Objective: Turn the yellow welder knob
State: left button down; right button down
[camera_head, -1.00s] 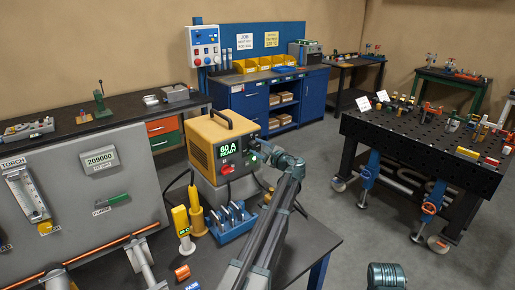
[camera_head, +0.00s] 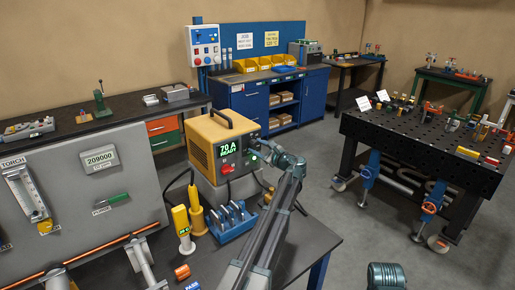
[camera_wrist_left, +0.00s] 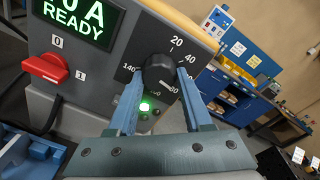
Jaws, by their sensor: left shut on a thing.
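The yellow welder (camera_head: 213,138) stands on a grey box on the bench, its display reading 70 A READY. Its black round knob (camera_wrist_left: 159,70) is on the grey front panel in the left wrist view, with a printed scale around it. My left gripper (camera_head: 257,146) is at the right side of the welder's front. In the left wrist view the two blue fingers of this gripper (camera_wrist_left: 158,84) are shut on the knob, one on each side. A green light glows just below the knob. My right gripper is not in view.
A red switch (camera_wrist_left: 47,68) marked 0 and 1 sits left of the knob. A blue rack of tools (camera_head: 230,221) and yellow upright tools (camera_head: 196,210) stand before the welder. A perforated black table (camera_head: 420,139) is at the right, with open floor between.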

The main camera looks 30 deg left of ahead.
pick_arm(q)
jog(key=shift+c, duration=1.6)
grip_release()
jog(key=shift+d, duration=0.1)
jog(key=f+p+v, duration=0.1)
jog(key=v, duration=1.2)
jog(key=shift+s+d+r, duration=0.2)
jog(key=shift+d+r, duration=0.15)
jog(key=shift+r, duration=0.15)
jog(key=s+d+f+n+g+h, duration=0.2)
jog(key=s+d+f+n+h, duration=0.2)
jog(key=s+d, duration=0.6)
jog(key=s+d+f+n+g+h, duration=0.2)
jog(key=s+d+f+h, duration=0.4)
jog(key=s+d+f, duration=0.3)
jog(key=s+d+f+n+g+h, duration=0.2)
jog(key=s+d+f+n+h, duration=0.2)
jog(key=s+d+f, duration=0.3)
jog(key=s+d+n, duration=0.1)
jog(key=s+d, duration=0.3)
jog(key=s, duration=0.3)
jog(key=shift+d+n+g+h, duration=0.25)
jog(key=shift+n+g+h, duration=0.05)
jog(key=shift+h, duration=0.1)
